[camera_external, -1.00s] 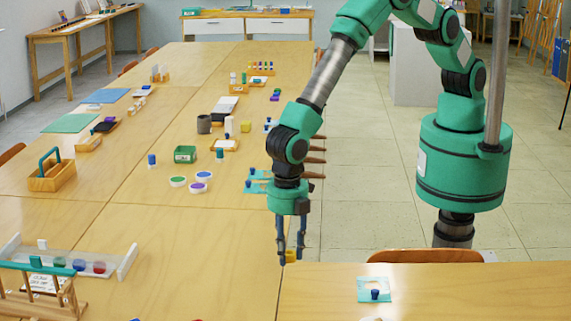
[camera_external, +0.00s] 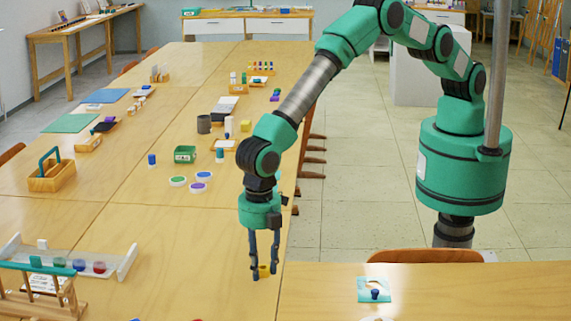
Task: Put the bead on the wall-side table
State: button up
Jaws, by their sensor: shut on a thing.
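My gripper (camera_external: 264,273) points down over the near part of the large wooden table and is shut on a small yellow bead (camera_external: 264,270) between its fingertips. I cannot tell the gap between the bead and the tabletop. A narrow wooden table (camera_external: 62,31) stands along the left wall at the far left, well away from my gripper. Another table (camera_external: 247,13) with white drawers stands across the back wall.
The large table (camera_external: 150,235) holds a wooden caddy (camera_external: 52,178), a green box (camera_external: 185,154), several round lids and a rack (camera_external: 45,285) at the near left. A second near table (camera_external: 470,290) holds a small card with a blue item (camera_external: 375,295). Bare tabletop lies left of my gripper.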

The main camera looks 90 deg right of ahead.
aim_at(262, 287)
jog(key=shift+f+b, duration=0.4)
jog(key=shift+f, duration=1.3)
jog(key=shift+f, duration=0.15)
jog(key=o, duration=0.8)
notch_tip(262, 287, up, 12)
jog(key=shift+r+p, duration=0.1)
jog(key=shift+p, duration=0.9)
